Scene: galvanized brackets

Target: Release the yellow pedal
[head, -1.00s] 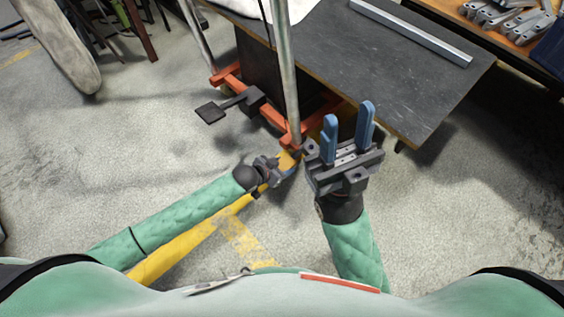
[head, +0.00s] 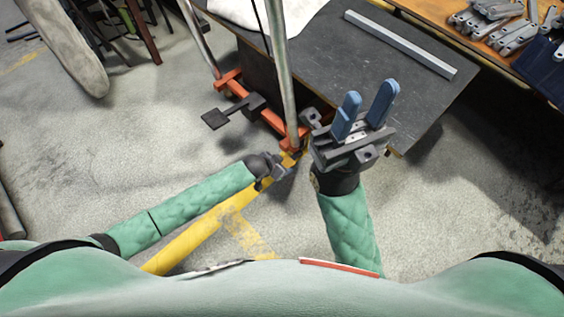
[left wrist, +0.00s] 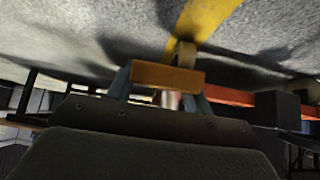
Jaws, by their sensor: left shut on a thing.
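The yellow pedal (left wrist: 167,75) shows in the left wrist view as a short orange-yellow bar between the two blue fingers of my left gripper (left wrist: 163,82). The fingers are shut on it. In the head view my left gripper (head: 283,168) is low at the near corner of the orange-red lift frame (head: 262,113), where the pedal is mostly hidden by the hand. My right gripper (head: 368,98) is open and empty, its two blue fingers apart, in front of the dark table's near edge.
A dark-topped table (head: 380,75) on the frame carries a grey metal bar (head: 400,43) and a white cloth (head: 265,12). A black pedal (head: 214,119) sticks out left of the frame. Brackets (head: 515,35) lie on a wooden bench. A yellow stripe (head: 200,235) crosses the open floor.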

